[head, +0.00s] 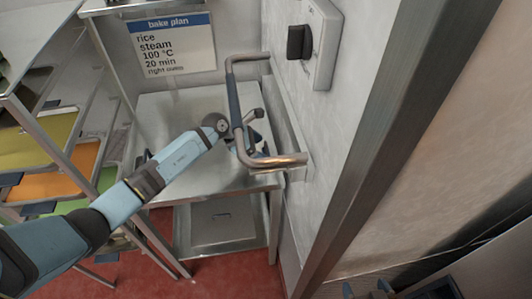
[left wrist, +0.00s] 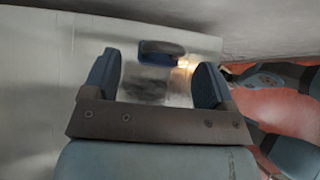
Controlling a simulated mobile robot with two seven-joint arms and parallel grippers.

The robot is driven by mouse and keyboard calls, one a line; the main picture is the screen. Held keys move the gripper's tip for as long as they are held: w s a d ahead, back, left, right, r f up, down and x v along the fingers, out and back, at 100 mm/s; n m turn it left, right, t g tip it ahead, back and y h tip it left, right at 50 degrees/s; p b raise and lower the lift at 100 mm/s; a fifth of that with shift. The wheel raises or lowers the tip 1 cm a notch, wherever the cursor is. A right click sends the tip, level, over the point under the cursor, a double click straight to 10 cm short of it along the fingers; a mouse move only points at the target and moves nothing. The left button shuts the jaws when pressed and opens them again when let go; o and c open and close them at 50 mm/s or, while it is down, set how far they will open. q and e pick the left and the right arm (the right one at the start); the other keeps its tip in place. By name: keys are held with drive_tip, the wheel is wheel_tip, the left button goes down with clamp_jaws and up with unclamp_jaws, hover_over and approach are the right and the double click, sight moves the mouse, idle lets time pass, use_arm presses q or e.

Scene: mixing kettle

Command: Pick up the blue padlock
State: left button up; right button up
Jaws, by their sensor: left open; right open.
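The blue padlock (left wrist: 161,50) lies on the steel table top in the left wrist view, just beyond and between my fingertips. In the head view the padlock is hidden or cannot be told apart from the gripper. My left gripper (left wrist: 155,75) is open and empty, its two blue fingers apart on either side. In the head view my left gripper (head: 252,134) is low over the table, partly behind the metal bar handle. My right gripper (head: 367,291) shows only partly at the bottom edge, apart from the table; it is open.
The bent metal bar handle (head: 236,100) stands out from the right wall, close to my left gripper. The steel table (head: 190,105) is otherwise mostly clear. A rack with coloured trays (head: 62,186) stands left. A bake plan sign (head: 172,45) hangs behind.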

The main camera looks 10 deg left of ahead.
sight(265, 152)
use_arm(q)
drive_tip(key=x, duration=0.3)
drive_tip(key=shift+w+d+f+p, duration=0.15)
drive_tip(key=shift+d+f+p, duration=0.05)
drive_tip(key=shift+f+p, duration=0.1)
drive_tip(key=shift+d+f, duration=0.1)
drive_tip(key=c, duration=1)
